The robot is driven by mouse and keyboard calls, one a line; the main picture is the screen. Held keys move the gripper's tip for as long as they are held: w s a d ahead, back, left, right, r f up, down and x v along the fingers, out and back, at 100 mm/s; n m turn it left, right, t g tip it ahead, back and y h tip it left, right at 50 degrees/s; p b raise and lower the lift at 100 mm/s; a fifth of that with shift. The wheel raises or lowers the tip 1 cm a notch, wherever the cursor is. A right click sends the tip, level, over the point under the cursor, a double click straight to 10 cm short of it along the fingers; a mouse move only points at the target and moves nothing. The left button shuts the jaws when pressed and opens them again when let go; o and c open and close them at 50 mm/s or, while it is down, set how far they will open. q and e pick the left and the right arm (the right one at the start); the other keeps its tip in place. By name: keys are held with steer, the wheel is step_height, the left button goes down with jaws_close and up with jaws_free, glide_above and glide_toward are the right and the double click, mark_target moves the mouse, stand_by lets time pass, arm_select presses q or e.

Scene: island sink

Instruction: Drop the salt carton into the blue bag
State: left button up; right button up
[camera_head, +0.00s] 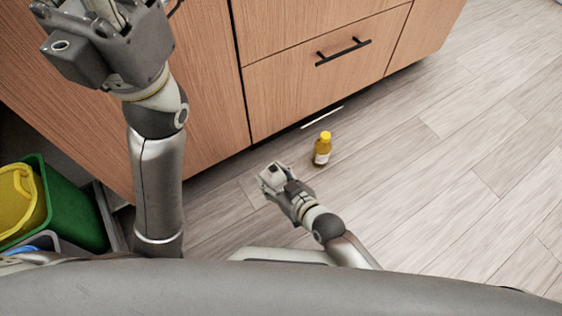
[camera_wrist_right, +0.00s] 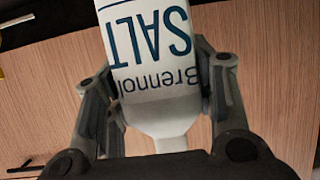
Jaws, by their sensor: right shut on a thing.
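The white salt carton (camera_wrist_right: 155,70) with blue lettering shows upside down in the right wrist view, between the two fingers of my right gripper (camera_wrist_right: 160,100). The gripper is shut on it. In the head view my right gripper (camera_head: 270,178) is low over the floor in front of the drawers, and the carton is hard to make out there. A small piece of blue (camera_head: 45,241), which may be the blue bag, shows at the lower left edge, mostly hidden by my body. My left gripper (camera_head: 95,20) is at the top left, its fingertips cut off by the frame.
A green bin (camera_head: 85,210) with a yellow bag (camera_head: 18,200) stands at the far left, beside the wooden cabinet (camera_head: 200,110). A yellow-capped bottle (camera_head: 322,148) stands on the floor near my right gripper. The wooden floor (camera_head: 450,190) to the right is clear.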

steer(key=shift+s+a+r+p, duration=0.3)
steer(key=shift+s+r, duration=0.05)
steer(key=shift+s, duration=0.25)
steer(key=shift+s+a+r+p, duration=0.25)
steer(key=shift+s+a+r, duration=0.05)
steer(key=shift+s, duration=0.25)
